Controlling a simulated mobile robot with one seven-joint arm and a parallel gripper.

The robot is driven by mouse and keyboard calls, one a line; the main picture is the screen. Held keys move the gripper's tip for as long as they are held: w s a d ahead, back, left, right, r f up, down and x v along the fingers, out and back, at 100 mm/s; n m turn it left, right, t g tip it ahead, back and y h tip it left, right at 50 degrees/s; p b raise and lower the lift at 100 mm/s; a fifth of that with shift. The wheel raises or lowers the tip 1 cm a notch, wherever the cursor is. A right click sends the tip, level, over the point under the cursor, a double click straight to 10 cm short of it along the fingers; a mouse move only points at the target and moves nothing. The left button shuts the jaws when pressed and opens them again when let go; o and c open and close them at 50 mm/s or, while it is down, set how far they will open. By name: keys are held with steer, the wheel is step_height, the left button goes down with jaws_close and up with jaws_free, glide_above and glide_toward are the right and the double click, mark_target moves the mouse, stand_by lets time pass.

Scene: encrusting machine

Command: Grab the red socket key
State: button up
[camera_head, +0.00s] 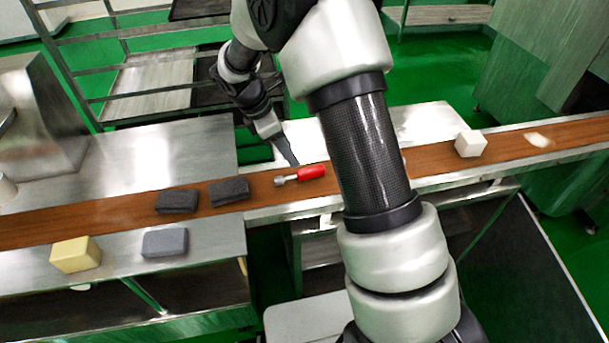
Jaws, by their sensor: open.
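The red socket key (311,173) lies on the brown conveyor belt near the middle of the view. Its red handle points right and its short metal socket end points left. My gripper (292,163) is just behind and above the key, to the upper left of the red handle, with its dark fingers pointing down toward the belt. The gripper is open and holds nothing. Whether the fingertips touch the key or the belt cannot be told. My arm covers the belt just right of the key.
Two dark grey blocks (229,191) lie on the belt left of the key. A yellow block (75,254) and a grey block (165,242) sit on the metal ledge in front. A white block (470,143) stands on the belt at right. A rack (150,85) stands behind.

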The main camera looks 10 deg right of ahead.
mark_target(304, 170)
steer(key=x, duration=0.4)
steer(key=b+x, duration=0.1)
steer(key=x, duration=0.4)
steer(key=shift+d, duration=0.25)
steer(key=shift+w, duration=0.1)
jaws_close()
steer(key=shift+r, duration=0.1)
